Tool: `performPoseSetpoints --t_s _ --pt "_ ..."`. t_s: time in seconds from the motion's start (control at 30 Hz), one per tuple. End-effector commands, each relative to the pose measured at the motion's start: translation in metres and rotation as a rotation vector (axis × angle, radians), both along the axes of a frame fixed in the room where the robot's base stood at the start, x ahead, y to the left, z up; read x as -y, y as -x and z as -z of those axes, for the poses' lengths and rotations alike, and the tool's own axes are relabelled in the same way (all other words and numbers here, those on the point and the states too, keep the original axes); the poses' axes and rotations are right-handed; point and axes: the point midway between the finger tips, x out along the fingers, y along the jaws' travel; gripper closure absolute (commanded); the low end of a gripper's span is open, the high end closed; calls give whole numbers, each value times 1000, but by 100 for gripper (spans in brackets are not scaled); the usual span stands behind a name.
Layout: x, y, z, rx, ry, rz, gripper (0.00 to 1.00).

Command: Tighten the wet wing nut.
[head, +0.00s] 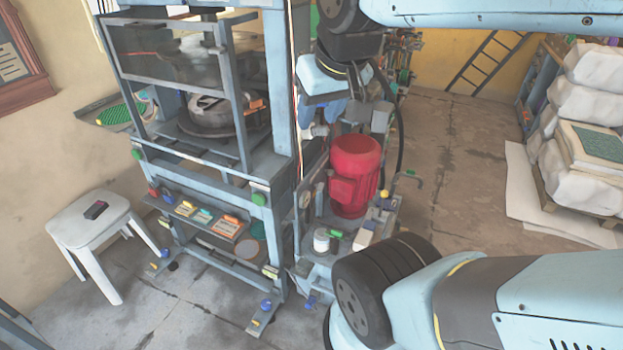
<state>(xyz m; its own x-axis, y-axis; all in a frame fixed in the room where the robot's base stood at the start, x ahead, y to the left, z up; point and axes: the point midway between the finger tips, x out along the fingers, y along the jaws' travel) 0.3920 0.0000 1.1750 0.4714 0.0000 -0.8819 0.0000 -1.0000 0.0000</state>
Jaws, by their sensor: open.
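I cannot pick out a wet wing nut; small coloured knobs and fittings show on the press, but they are too small to tell wetness or shape. The plate press (273,120) is a tall blue-grey frame at the left centre, with a round dark metal part inside it. A blue knob (266,305) sits on its front foot and a green knob (258,198) on its right post. My gripper (347,116) hangs from my wrist right of the press, above the red motor. It is open, and its fingertips are hard to tell from the clutter behind; I see nothing held.
A red motor (354,175) stands on a cluttered grey unit beside the press, with a white jar (321,240). A white stool (92,232) with a small dark block is at left. White sacks (590,115) are stacked at right. The floor between is clear.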

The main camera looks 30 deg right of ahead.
Motion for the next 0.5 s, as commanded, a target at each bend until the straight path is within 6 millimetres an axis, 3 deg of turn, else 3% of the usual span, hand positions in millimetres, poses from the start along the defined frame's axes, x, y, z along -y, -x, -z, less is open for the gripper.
performPoseSetpoints --t_s 0.1,0.33,0.5 --pt "0 0 0 0 0 0 56" --pt "-2 -9 8 -53 -38 15 34" --pt "0 -29 29 -169 -139 53 34"
